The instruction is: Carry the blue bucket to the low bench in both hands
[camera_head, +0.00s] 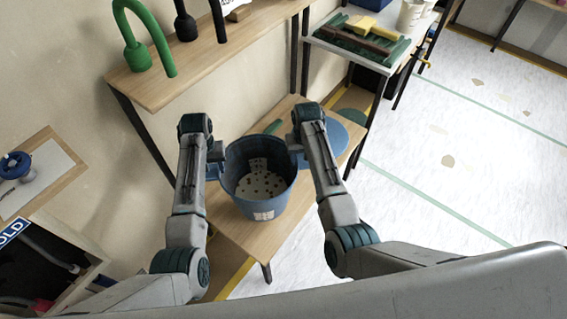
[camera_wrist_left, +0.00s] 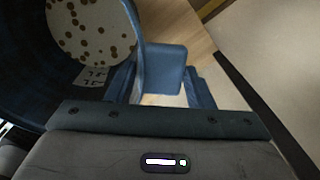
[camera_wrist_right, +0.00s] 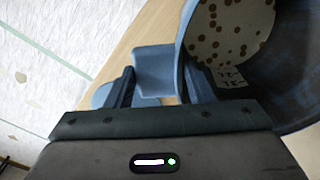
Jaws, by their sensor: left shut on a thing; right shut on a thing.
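The blue bucket (camera_head: 262,212) is upright between my arms, over the wooden low bench (camera_head: 222,226). Its open top shows a pale inside bottom with dark spots. I cannot tell whether its base touches the bench. My left gripper (camera_head: 217,153) is shut on the lug at the bucket's left side; the lug (camera_wrist_left: 165,68) stands between the fingers in the left wrist view. My right gripper (camera_head: 292,142) is shut on the opposite lug, which shows between the fingers in the right wrist view (camera_wrist_right: 153,72). The bucket wall hides part of the bench.
A blue round object (camera_head: 335,138) lies on the bench to the right. A wooden shelf (camera_head: 190,58) with hooked green and black items is behind left. A table (camera_head: 340,42) with tools stands at the back. Pale floor (camera_head: 440,150) is open at right.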

